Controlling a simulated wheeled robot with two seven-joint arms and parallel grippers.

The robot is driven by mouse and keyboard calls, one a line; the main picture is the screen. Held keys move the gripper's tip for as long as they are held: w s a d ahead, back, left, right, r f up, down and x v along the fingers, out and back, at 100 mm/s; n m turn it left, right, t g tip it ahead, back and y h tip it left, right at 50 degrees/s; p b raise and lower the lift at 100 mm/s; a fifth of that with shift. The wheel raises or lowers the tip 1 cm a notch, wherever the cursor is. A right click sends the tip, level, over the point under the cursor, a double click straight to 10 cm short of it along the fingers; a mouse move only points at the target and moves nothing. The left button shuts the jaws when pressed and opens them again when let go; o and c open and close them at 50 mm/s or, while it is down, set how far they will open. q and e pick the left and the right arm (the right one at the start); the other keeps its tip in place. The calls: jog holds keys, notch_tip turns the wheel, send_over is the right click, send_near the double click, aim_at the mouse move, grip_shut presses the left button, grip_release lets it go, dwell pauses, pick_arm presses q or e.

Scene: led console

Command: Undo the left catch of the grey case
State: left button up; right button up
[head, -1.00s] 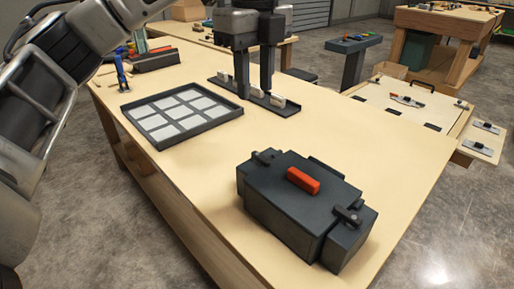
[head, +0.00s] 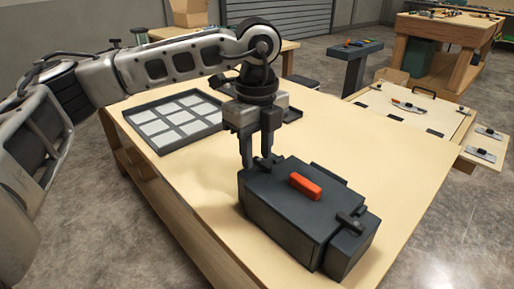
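The grey case (head: 287,216) stands on the wooden workbench, with a red-orange handle (head: 305,186) on its lid. Its right catch (head: 350,221) shows as a dark lever on the lid's right end. The left catch at the case's far left corner is largely hidden behind my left gripper's fingers. My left gripper (head: 256,163) points down at that corner with its two fingers apart. I cannot tell whether the fingers touch the catch. My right gripper is not in view.
A dark tray with pale square compartments (head: 209,123) lies behind and left of the case. A dark narrow rack (head: 294,114) is partly hidden behind my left gripper. The bench (head: 398,145) is clear right of the case. Other tables stand farther back.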

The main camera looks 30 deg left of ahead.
pick_arm(q)
grip_shut()
jog(key=shift+m, duration=0.3)
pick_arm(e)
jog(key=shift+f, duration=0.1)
pick_arm(q)
jog(key=shift+m+b, duration=0.35)
jog(key=shift+m, duration=0.45)
jog(key=m, duration=0.2)
jog(key=shift+w+d+m, duration=0.1)
jog(key=shift+m, duration=0.2)
jog(key=m+b, duration=0.1)
jog(key=m, duration=0.3)
jog(key=shift+m, duration=0.3)
jog(key=m, duration=0.4)
jog(key=shift+w+d, duration=0.1)
jog(key=shift+d, duration=0.05)
jog(key=shift+d+m+b, duration=0.1)
jog(key=shift+m+b, duration=0.2)
jog(key=shift+m, duration=1.9)
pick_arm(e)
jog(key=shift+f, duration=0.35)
pick_arm(q)
jog(key=shift+r, duration=0.1)
